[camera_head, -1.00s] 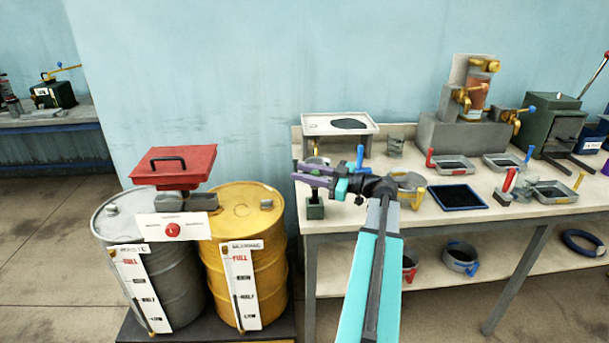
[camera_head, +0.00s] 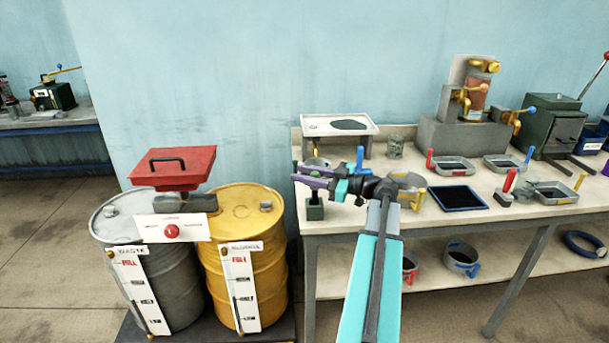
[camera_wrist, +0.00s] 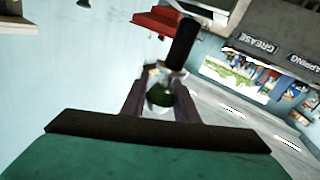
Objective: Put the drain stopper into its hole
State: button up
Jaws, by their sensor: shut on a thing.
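The stopper's dark green block (camera_head: 315,211) hangs below the fingers in the head view. In the wrist view a black cylinder (camera_wrist: 183,43) and a rounded green part (camera_wrist: 160,95) show between and beyond the fingertips. The fingers hide its middle. A raised pale tray (camera_head: 312,119) with a dark oval opening (camera_head: 349,125) stands behind the gripper. I cannot tell which hole fits the stopper.
A grey drum (camera_head: 165,270) and a yellow drum (camera_head: 250,265) stand left of the bench, with a red handled lid (camera_head: 190,178) above them. Several shallow pans and a blue-rimmed dark tray (camera_head: 458,198) lie on the bench (camera_head: 350,220). Air around the gripper's left is clear.

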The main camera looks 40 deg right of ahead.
jog(key=shift+f+b, duration=2.7)
jog(key=shift+b, duration=0.05)
dwell(0.7)
jog(key=o, duration=1.2)
jog(key=b+v, duration=0.1)
jog(key=v, duration=1.3)
jog(key=shift+b, duration=0.3)
